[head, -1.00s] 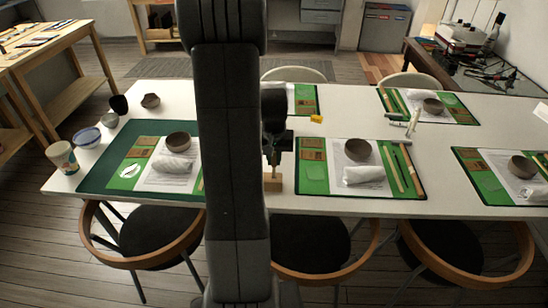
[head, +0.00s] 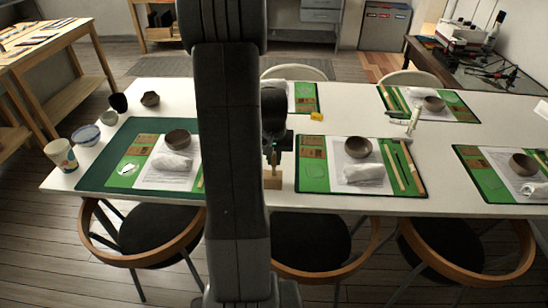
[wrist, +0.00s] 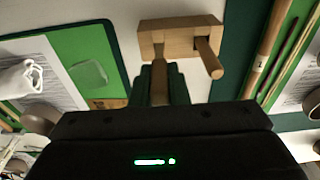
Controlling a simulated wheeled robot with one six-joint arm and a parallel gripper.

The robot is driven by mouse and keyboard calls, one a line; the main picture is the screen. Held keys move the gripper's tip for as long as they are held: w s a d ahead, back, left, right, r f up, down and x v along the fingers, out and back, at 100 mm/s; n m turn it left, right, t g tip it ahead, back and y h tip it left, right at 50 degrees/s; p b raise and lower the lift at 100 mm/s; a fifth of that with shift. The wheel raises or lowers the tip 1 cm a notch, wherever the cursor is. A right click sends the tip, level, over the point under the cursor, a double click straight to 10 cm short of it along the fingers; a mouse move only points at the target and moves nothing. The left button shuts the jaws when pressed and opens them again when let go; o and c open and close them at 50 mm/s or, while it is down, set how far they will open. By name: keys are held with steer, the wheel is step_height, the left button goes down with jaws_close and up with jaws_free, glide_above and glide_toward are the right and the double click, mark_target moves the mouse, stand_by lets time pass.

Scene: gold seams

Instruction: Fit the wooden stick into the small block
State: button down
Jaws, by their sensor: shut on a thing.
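The small block (wrist: 180,38) is light wood and lies on the white table just beyond my fingers in the wrist view. It also shows in the head view (head: 272,181), at the near edge beside my arm. A round wooden peg (wrist: 207,58) juts from the block towards the wrist camera. My gripper (wrist: 163,88) is shut on the wooden stick (wrist: 158,80), which sits between the green-looking fingers. The stick's far end meets the block's edge in the picture; whether it is in a hole or only in front, I cannot tell. My arm hides part of this in the head view.
Green mats lie on both sides, with a bowl (head: 358,147) and white cloth roll (head: 364,174) on the right one and a bowl (head: 178,138) on the left. A yellow piece (head: 317,116) lies behind. Chairs stand along the near edge. Some bare white table surrounds the block.

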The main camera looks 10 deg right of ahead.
steer(key=shift+f+b, duration=0.5)
steer(key=shift+f, duration=0.2)
stand_by(0.5)
steer(key=c, duration=1.3)
jaws_free()
steer(key=shift+r, duration=0.1)
steer(key=shift+s+a+r+p, duration=0.1)
steer(key=shift+s+r+p, duration=0.05)
steer(key=shift+r+p, duration=0.95)
steer(key=shift+s+r+p, duration=0.15)
steer(key=shift+r+p, duration=0.5)
steer(key=shift+r, duration=0.7)
steer(key=r, duration=0.4)
steer(key=s+r, duration=0.1)
steer(key=r, duration=0.8)
steer(key=shift+s+a+r, duration=0.25)
steer(key=shift+s+r, duration=0.05)
steer(key=shift+r, duration=0.05)
